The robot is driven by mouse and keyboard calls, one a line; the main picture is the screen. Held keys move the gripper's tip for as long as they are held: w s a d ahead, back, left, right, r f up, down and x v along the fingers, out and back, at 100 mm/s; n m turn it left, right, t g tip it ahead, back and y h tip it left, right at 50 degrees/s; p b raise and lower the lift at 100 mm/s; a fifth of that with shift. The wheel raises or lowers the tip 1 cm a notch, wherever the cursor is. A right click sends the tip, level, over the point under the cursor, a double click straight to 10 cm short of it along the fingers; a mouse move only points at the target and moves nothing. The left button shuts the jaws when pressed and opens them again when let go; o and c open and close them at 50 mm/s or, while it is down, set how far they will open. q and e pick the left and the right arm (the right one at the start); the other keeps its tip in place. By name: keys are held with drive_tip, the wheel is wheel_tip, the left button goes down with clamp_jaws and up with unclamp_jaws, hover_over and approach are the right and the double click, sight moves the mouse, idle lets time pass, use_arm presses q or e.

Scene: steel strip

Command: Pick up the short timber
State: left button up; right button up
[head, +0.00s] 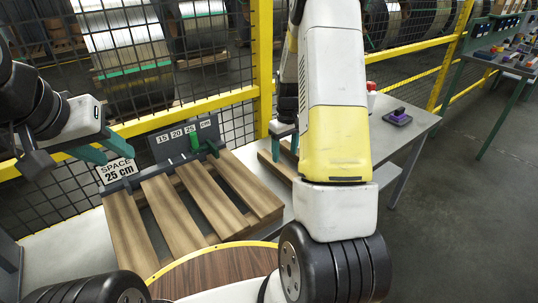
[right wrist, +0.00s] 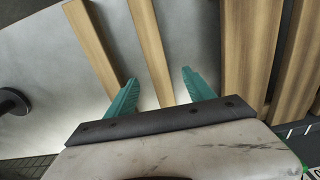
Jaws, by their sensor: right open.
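Two loose timbers lie on the grey table in the right wrist view, a left one (right wrist: 92,45) and a middle one (right wrist: 150,50). In the head view my right gripper (head: 284,140) is partly hidden by my arm, above loose timber (head: 275,166). My left gripper (head: 102,149) is open and empty, left of the slatted timber frame and above the sign side.
The slatted timber frame (head: 176,212) fills the table's middle, with a "SPACE 25 cm" sign (head: 117,172) and a "15 20 25 cm" board (head: 183,142) behind. A yellow-railed mesh fence (head: 262,70) stands close behind. A purple-black object (head: 398,117) sits at the table's right.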

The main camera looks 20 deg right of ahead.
sight(284, 169)
drive_tip(key=shift+w+d+f, duration=0.15)
drive_tip(key=shift+f, duration=0.4)
drive_tip(key=shift+w+d+f, duration=0.15)
drive_tip(key=shift+f, duration=0.35)
wheel_tip(284, 169, down, 7)
drive_tip(key=shift+a+f, duration=0.1)
drive_tip(key=shift+f, duration=0.05)
clamp_jaws()
